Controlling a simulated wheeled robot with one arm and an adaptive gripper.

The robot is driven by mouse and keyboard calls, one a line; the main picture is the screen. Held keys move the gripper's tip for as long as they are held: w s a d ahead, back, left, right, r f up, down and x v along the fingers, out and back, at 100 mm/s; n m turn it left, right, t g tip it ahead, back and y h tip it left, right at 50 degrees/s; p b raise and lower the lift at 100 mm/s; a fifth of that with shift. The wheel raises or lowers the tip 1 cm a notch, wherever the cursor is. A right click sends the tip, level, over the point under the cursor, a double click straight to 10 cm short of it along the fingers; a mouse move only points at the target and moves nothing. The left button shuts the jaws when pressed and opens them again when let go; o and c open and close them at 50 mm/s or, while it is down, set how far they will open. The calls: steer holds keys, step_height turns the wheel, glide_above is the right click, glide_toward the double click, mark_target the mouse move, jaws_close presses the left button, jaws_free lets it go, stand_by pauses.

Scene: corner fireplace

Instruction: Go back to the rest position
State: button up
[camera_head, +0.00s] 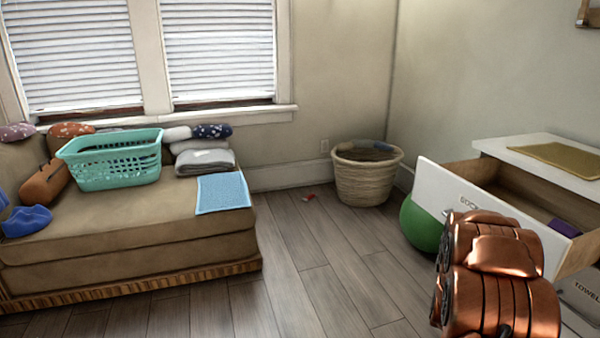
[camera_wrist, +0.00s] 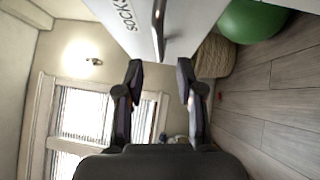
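In the wrist view my gripper (camera_wrist: 160,68) is open, with its two dark fingers apart and nothing between them. The white drawer front marked SOCKS (camera_wrist: 117,18) is just beyond the fingertips, with its dark handle (camera_wrist: 158,22) near them; I see no grip on it. In the head view my copper-coloured arm is at the lower right, in front of the pulled-out drawer (camera_head: 432,190). The gripper's fingers are hidden there. A purple item (camera_head: 566,228) lies inside the drawer.
A green ball (camera_head: 421,225) and a wicker basket (camera_head: 365,180) stand beside the drawer. A lower drawer marked TOWELS (camera_head: 580,290) is partly hidden by my arm. A sofa (camera_head: 120,235) with a teal laundry basket (camera_head: 112,165) is at left. The middle floor is mostly clear.

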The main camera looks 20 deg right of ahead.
steer(key=s+a+r+m+g+y+p, duration=0.1)
steer(key=a+r+m+g+y+p, duration=0.15)
steer(key=a+r+p, duration=0.5)
steer(key=s+a+r+m+g+y+p, duration=0.25)
steer(key=a+y+p, duration=0.2)
steer(key=a, duration=0.55)
steer(key=a+r+m+g+y+p, duration=0.1)
steer(key=a+r+g+y+p, duration=0.15)
steer(key=a+r+p, duration=0.5)
steer(key=s+a+r+m+g+y+p, duration=0.1)
steer(key=s+a+r+g+p, duration=0.2)
steer(key=s, duration=0.8)
steer(key=s+a+r+m+g+y+p, duration=0.1)
steer(key=s+a+r+m+g+p, duration=0.1)
steer(key=s+a+r+p, duration=0.4)
steer(key=s+a+r+m+g+y+p, duration=0.1)
steer(key=s+a+r+g+p, duration=0.3)
steer(key=s+a+r, duration=0.4)
steer(key=s+a+m, duration=0.1)
steer(key=s, duration=0.6)
steer(key=shift+s+a, duration=0.25)
steer(key=shift+s, duration=0.15)
